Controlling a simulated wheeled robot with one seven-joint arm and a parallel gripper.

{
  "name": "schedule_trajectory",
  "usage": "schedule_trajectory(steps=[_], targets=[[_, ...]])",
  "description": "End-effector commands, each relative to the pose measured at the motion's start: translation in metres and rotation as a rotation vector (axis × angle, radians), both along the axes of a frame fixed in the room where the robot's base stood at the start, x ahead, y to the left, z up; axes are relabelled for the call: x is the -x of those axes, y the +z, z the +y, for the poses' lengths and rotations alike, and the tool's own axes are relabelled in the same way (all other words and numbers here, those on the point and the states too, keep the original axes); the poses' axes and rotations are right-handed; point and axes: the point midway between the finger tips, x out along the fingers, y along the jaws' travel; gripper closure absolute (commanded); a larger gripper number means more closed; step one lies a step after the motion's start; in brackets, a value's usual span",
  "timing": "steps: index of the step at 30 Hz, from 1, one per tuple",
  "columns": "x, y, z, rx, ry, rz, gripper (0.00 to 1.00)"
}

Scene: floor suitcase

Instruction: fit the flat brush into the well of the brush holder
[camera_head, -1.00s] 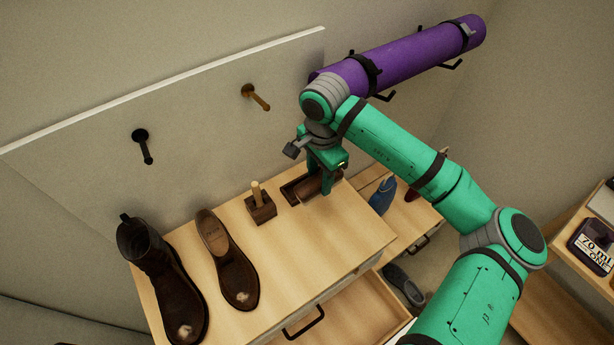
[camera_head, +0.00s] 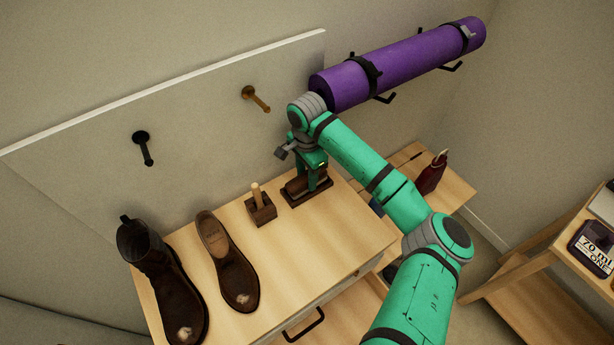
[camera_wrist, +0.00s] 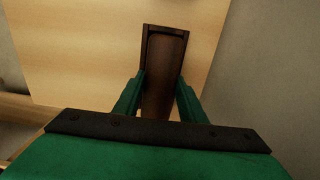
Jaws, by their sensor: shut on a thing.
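My gripper (camera_head: 308,181) is shut on the flat brush (camera_head: 296,185), a dark brown oblong block. The brush is over the brush holder (camera_head: 318,196), a dark tray at the back right of the wooden cabinet top. In the wrist view the brush (camera_wrist: 165,75) lies between my two green fingers and lines up lengthwise with the holder (camera_wrist: 146,42), whose rim shows around its far end. The near end is hidden by my gripper. I cannot tell how deep the brush sits in the well.
A small wooden block with an upright peg (camera_head: 260,206) stands just left of the holder. A brown shoe (camera_head: 229,263) and a dark boot (camera_head: 158,275) stand further left. A purple roll (camera_head: 405,63) hangs on the wall behind my arm. The front right cabinet top (camera_head: 350,235) is clear.

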Motion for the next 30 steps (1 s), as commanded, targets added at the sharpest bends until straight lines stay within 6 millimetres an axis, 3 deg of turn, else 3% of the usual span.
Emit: schedule_trajectory(steps=[14, 15, 16, 30], targets=[[-0.0002, -0.0069, -0.0009, 0.002, -0.001, -0.001, 0.92], [-0.0002, -0.0067, -0.0007, 0.001, -0.001, -0.001, 0.53], [-0.0002, -0.0067, -0.0007, 0.001, -0.001, -0.001, 0.46], [-0.0002, -0.0068, 0.0002, 0.0, 0.0, -0.001, 0.44]])
